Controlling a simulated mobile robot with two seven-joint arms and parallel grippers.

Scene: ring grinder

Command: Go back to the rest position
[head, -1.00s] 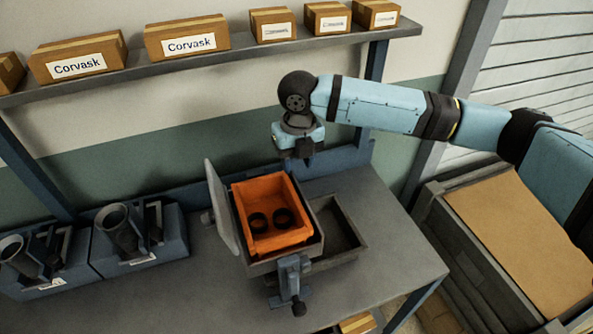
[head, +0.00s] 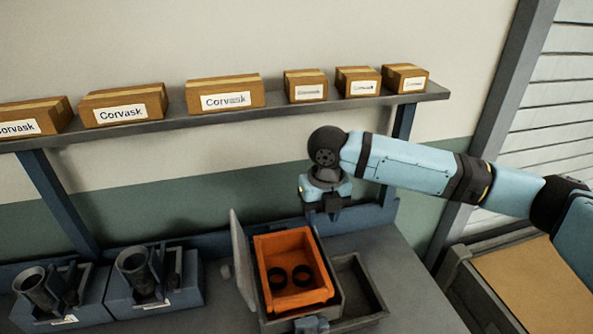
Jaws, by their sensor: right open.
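My right gripper (head: 328,212) hangs pointing down above the back of the workbench, just behind the orange bin. It is open and I see nothing in it. Its arm comes in from the right edge. The orange bin (head: 318,297) sits in a grey holder whose pale lid (head: 243,258) stands up on the left. Two dark rings (head: 302,275) lie inside the bin, side by side. The gripper is apart from the bin and the rings. My left gripper is not in view.
A shelf (head: 290,111) with several Corvask cardboard boxes (head: 225,93) runs along the wall above the bench. Two blue fixtures with dark cylinders (head: 132,265) stand at left. An empty dark tray (head: 355,285) is right of the bin. A large crate (head: 450,270) stands at right.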

